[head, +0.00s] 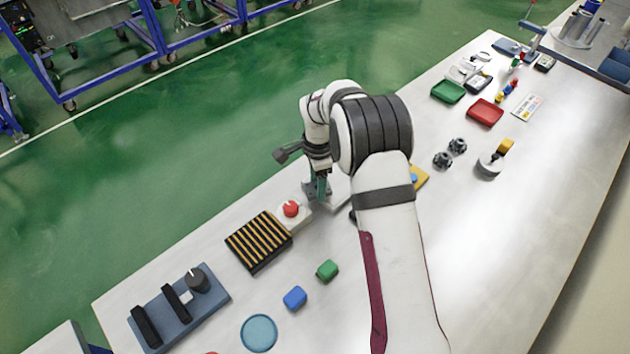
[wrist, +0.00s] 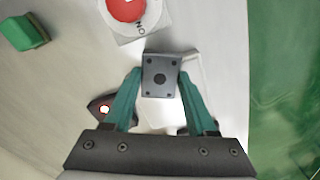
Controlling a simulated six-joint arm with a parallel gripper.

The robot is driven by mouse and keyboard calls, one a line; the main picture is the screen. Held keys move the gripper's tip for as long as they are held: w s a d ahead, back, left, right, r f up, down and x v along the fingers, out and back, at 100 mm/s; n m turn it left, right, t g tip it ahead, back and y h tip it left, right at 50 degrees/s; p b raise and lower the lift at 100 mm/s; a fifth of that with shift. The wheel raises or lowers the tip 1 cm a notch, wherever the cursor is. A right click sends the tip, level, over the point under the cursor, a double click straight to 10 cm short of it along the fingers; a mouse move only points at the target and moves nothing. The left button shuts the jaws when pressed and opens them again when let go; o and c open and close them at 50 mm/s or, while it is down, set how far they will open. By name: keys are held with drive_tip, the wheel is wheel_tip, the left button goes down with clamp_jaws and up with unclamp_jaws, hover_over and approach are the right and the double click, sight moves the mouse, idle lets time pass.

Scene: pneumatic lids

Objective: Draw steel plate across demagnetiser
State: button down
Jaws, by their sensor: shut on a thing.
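I take this as the steel plate. In the head view it is hidden or too small to make out. A black-and-yellow striped block (head: 258,241), perhaps the demagnetiser, lies left of the knob. It is not visible in the wrist view.
A green block (head: 327,270), a blue block (head: 295,298) and a blue dish (head: 258,333) lie nearer. A blue-based fixture (head: 180,308) stands at lower left.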

drive_tip(key=shift+w+d, duration=4.75)
drive_tip(key=shift+w+d+r, duration=0.25)
drive_tip(key=shift+r, duration=0.25)
drive_tip(key=shift+w+d+r, duration=0.2)
drive_tip(key=shift+w+r, duration=0.05)
drive_tip(key=shift+r, duration=2.3)
